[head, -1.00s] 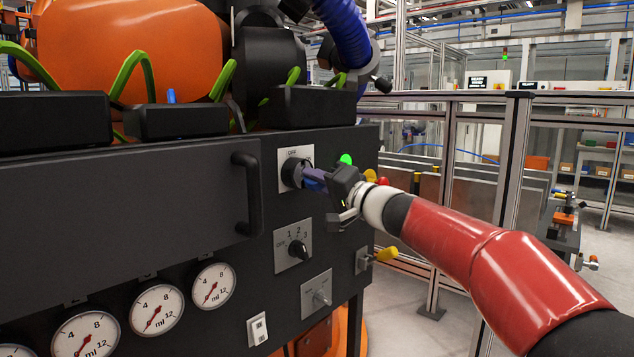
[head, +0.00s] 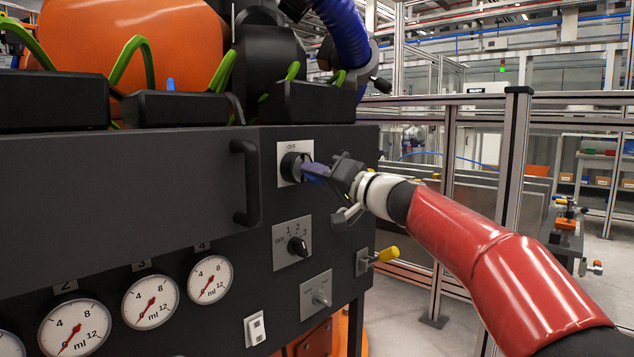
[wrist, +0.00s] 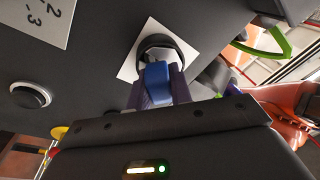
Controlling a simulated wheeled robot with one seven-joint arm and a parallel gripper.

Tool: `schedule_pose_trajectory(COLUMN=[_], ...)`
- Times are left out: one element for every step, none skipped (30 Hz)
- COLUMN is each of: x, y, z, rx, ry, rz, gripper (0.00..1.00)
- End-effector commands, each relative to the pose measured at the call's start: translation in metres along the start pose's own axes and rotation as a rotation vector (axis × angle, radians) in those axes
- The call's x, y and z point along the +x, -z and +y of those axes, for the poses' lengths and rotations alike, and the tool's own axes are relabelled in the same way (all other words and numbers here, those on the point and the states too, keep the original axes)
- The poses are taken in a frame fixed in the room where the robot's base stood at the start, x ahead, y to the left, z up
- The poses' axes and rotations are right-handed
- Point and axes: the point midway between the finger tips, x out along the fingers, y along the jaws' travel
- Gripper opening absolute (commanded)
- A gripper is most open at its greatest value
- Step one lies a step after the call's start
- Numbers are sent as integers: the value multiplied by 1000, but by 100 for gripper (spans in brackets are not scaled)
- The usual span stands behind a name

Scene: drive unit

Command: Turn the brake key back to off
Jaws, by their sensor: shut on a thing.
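The brake key is a blue key in a round black lock on a white plate (head: 309,154) marked OFF, high on the right of the dark panel. My gripper (head: 314,172) is at the lock, with its purple fingers shut on the key and mostly hiding it in the head view. In the wrist view the blue key (wrist: 157,83) stands between the two purple fingers, in front of the black lock ring (wrist: 160,45). The exact angle of the key against the plate's marks cannot be read.
Below the lock are a numbered rotary selector (head: 297,247), a toggle switch (head: 320,298) and a yellow-handled lever (head: 384,255). A black bar handle (head: 246,183) stands out to the left. Several round gauges (head: 210,279) sit lower left. A metal fence post (head: 515,160) stands behind my arm.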

Motion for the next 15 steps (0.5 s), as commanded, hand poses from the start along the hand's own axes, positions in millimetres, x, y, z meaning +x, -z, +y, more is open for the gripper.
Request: schedule_pose_trajectory(x=[0, 0, 0, 0, 0, 0, 0, 0, 0, 0, 0, 0, 0, 0, 0], y=[-1, 0, 0, 0, 0, 1, 1, 1, 1, 1, 0, 1, 1, 1, 1], z=[2, 2, 1, 1, 1, 1, 1, 1, 1, 1, 1, 1, 1, 1, 1], rx=[-12, -46, -81, -97, -108, -114, -115, -115, -114, -114, -114, -116, -124, -143, -184], ry=[0, 2, 6, 7, 8, 9, 9, 9, 9, 9, 8, 9, 9, 11, 14], rz=[-1, -5, -10, -12, -13, -14, -14, -14, -13, -13, -13, -14, -15, -16, -21], gripper=[0, 0, 0, 0, 0, 0, 0, 0, 0, 0, 0, 0, 0, 0, 0])
